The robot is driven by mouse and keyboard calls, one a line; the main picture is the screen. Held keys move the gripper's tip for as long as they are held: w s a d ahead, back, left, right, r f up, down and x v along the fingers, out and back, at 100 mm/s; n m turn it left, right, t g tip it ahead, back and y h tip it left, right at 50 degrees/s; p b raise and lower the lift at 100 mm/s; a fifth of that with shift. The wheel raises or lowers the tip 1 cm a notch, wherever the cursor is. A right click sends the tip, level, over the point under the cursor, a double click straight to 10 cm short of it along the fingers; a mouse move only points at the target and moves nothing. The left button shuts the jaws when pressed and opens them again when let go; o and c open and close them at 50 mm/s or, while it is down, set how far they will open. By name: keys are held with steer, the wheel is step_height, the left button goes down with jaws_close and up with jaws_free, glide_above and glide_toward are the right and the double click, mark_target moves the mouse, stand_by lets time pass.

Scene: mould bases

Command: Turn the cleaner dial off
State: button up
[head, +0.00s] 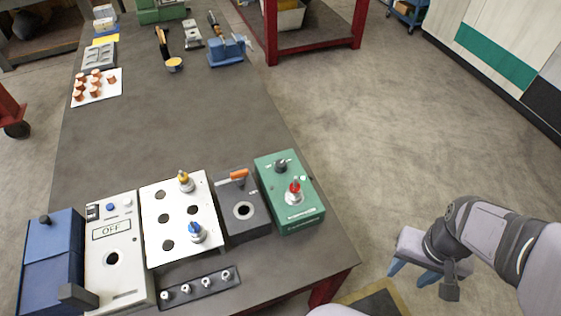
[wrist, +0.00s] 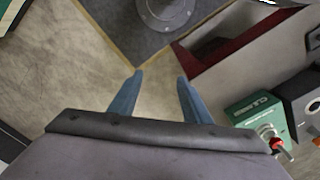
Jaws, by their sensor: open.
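A green box (head: 289,216) stands near the right edge of the workbench. On its top are a metal dial with a red cap (head: 295,192) and a smaller dark knob (head: 281,165). The box's lettering is too small to read surely. The green box (wrist: 243,110) and red-capped dial (wrist: 277,144) also show at the right of the wrist view. My gripper (head: 411,274) is off the bench to the right, over the floor and well apart from the box. Its two blue fingers (wrist: 160,77) are open with nothing between them.
Left of the green box stand a dark box with an orange lever (head: 239,174), a white panel with yellow and blue knobs (head: 158,205), a white box marked OFF (head: 128,265) and a blue box (head: 45,270).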

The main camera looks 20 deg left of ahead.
steer(key=w+a+r+n+t+b, duration=0.1)
steer(key=w+a+b, duration=0.1)
steer(key=w+a, duration=0.7)
steer(key=n+t+y+b, duration=0.1)
steer(key=n+t+b, duration=0.1)
steer(key=t, duration=0.1)
glide_toward(281, 163)
steer(key=shift+p+x, duration=1.35)
steer(key=shift+x, duration=2.75)
steer(key=shift+a, duration=0.1)
steer(key=c, duration=1)
